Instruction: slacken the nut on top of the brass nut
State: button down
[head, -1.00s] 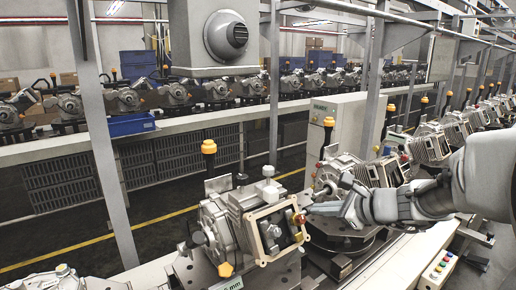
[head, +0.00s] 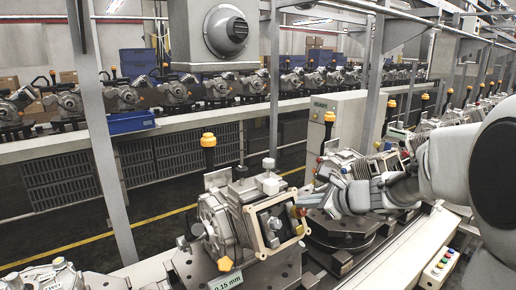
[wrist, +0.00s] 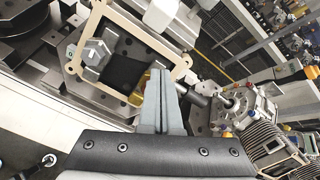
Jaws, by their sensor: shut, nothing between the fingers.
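A brass-coloured part (wrist: 151,80) shows beside my shut fingers (wrist: 163,82) in the wrist view. The fingers cover part of it, and I cannot make out a separate nut on top of it. In the head view the brass part (head: 293,211) is a small blurred patch at the right side of the framed housing (head: 250,226). My gripper (head: 303,205) reaches it from the right, its fingers shut and empty. Whether they touch it, I cannot tell. A grey hexagonal nut (wrist: 93,53) sits inside the cream frame (wrist: 103,88), left of my fingers.
A yellow-topped post (head: 208,141) stands behind the housing. More fixtures (wrist: 240,107) stand along the line to the right. A button box (head: 438,264) is on the near right edge.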

jog(key=shift+s+f+b, duration=0.25)
jog(key=shift+f+b, duration=0.25)
jog(key=shift+b, duration=0.1)
dwell(0.5)
jog(key=shift+s+a+f+b, duration=0.3)
jog(key=shift+s+b, duration=0.25)
jog(key=shift+b, duration=0.65)
jog(key=shift+a+r, duration=0.15)
jog(key=shift+a, duration=0.1)
jog(key=p+v, duration=0.2)
jog(key=v, duration=0.4)
jog(key=shift+r, duration=0.15)
jog(key=shift+d+r+p, duration=0.1)
jog(key=shift+r+p, duration=0.1)
jog(key=shift+p, duration=0.1)
dwell(0.3)
jog(key=shift+w+d+r+p, duration=0.25)
jog(key=shift+d+r+p, duration=0.2)
jog(key=shift+p, duration=0.25)
jog(key=shift+d, duration=0.1)
